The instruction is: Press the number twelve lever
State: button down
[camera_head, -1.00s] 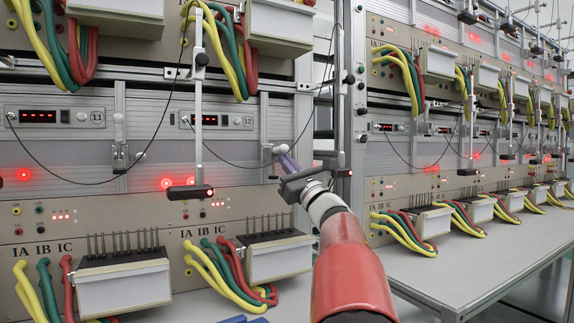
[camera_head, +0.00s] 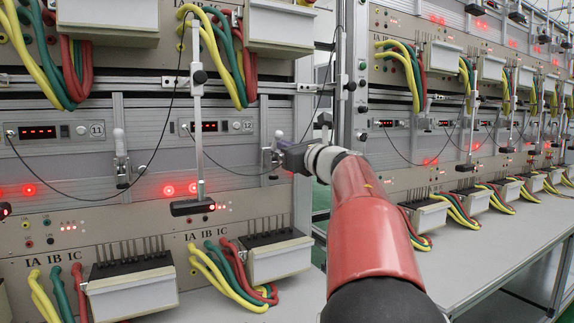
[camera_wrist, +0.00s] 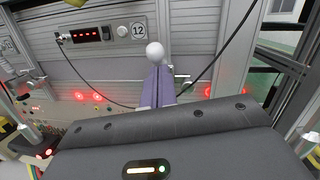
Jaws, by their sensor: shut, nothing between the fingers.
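The number twelve lever has a white ball knob (camera_wrist: 155,50), just right of and below the "12" label (camera_wrist: 138,31) in the wrist view. In the head view its knob (camera_head: 278,135) stands at the upper middle, right of the number 12 meter (camera_head: 209,126). My gripper's purple fingers (camera_wrist: 158,86) are together and hold nothing. Their tips are just below the knob in the wrist view; whether they touch the lever is unclear. My gripper also shows in the head view (camera_head: 281,145), close in front of the lever. The lever's lower part is hidden behind the fingers.
The number eleven lever (camera_head: 119,140) stands upright to the left. A vertical rod with a black block (camera_head: 193,207) hangs left of my gripper. Black cables loop nearby. A metal frame post (camera_head: 342,100) stands to the right. Boxes with coloured cables line the bench below.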

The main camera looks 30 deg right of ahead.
aim_at(281, 132)
jog(key=shift+w+a+r+p, duration=0.1)
jog(key=shift+w+r+p, duration=0.25)
jog(key=shift+w+r, duration=0.45)
jog(key=shift+w+r+p, duration=0.3)
jog(key=shift+w+r, duration=0.2)
jog(key=shift+r, duration=0.5)
jog(key=shift+a+f, duration=0.1)
